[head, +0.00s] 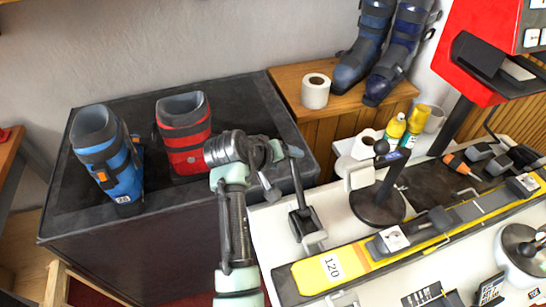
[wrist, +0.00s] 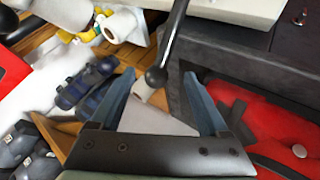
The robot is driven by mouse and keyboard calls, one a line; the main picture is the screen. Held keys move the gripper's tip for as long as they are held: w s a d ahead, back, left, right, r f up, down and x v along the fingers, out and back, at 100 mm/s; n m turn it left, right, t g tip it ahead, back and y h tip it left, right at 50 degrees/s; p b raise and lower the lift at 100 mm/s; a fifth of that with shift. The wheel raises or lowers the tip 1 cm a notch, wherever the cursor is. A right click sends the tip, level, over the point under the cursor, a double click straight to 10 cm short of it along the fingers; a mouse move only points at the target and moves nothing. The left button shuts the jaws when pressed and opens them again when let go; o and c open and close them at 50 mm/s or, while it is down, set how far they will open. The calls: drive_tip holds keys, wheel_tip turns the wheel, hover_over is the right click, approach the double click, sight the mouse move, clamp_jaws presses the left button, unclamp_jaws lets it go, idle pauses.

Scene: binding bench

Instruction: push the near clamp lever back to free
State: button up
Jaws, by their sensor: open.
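The near clamp (head: 308,228) stands at the left end of the white bench, by the yellow ski. Its dark lever (head: 299,185) rises steeply, leaning slightly left, with its upper end beside my gripper (head: 279,168). In the wrist view the lever is a grey rod (wrist: 173,35) ending in a black ball knob (wrist: 155,78). The knob shows between the two blue-grey fingers of my gripper (wrist: 163,76), which are apart. I see no grip on the knob; whether a finger touches it I cannot tell.
A yellow ski (head: 318,272) marked 120 lies along the bench (head: 262,232). A round-based stand (head: 378,207) with a ball-topped rod is right of the clamp. Blue (head: 122,177) and red (head: 186,137) boots stand on a dark chest at left. A paper roll (head: 315,92) sits behind.

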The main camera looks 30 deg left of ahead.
drive_tip(key=v, duration=0.6)
drive_tip(key=shift+s, duration=0.15)
